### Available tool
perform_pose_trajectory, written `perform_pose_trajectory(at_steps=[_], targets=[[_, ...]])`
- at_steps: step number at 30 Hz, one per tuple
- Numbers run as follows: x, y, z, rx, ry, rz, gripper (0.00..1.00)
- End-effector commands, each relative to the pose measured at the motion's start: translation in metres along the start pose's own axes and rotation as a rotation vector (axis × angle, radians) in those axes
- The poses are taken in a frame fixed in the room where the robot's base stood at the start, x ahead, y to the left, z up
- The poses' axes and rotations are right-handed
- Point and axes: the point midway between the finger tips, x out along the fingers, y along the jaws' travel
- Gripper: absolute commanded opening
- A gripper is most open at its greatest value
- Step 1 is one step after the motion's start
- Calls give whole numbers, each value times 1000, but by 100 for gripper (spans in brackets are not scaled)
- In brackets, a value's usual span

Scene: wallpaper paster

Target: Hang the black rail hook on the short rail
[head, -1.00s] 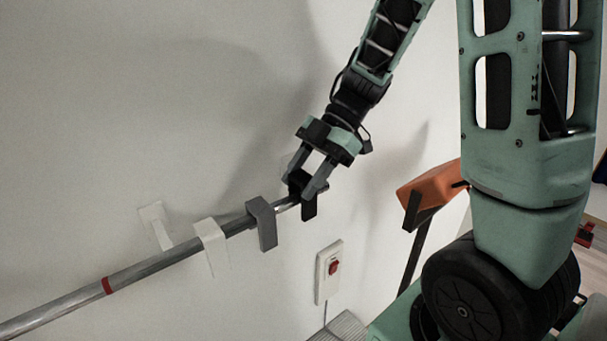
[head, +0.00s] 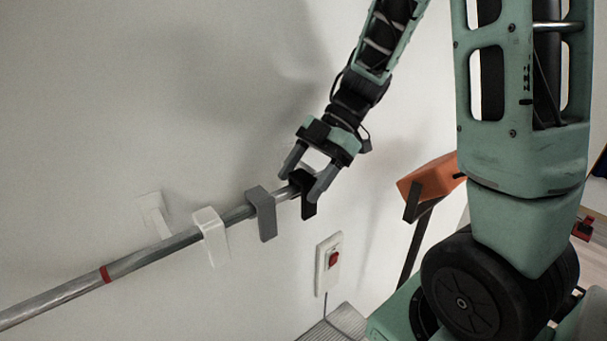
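My gripper (head: 301,184) is at the right end of a round metal rail (head: 150,257) on the wall. Its two fingers are on either side of the black rail hook (head: 309,208) and appear shut on it. The hook is upright, with its front leg hanging down between the fingers. It overlaps the rail's right end in the picture; whether it rests on the rail or is just off it, I cannot tell. The rail's tip is hidden by the hook and fingers. No second rail is in view, and I cannot tell whether this is the short one.
A grey hook (head: 267,222) hangs close to the left of the black one, and a white hook (head: 215,240) further left. A red band (head: 105,274) marks the rail. An orange-topped stand (head: 429,180) is to the right.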

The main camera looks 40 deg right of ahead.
Motion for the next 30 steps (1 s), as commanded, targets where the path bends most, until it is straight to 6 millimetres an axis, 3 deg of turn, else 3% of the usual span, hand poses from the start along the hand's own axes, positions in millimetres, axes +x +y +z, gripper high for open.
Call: perform_pose_trajectory(at_steps=[9,14,30], targets=[[-2,0,0,-1,0,1,70],[-17,1,0,-2,-1,5,70],[-136,1,2,0,-2,3,70]])
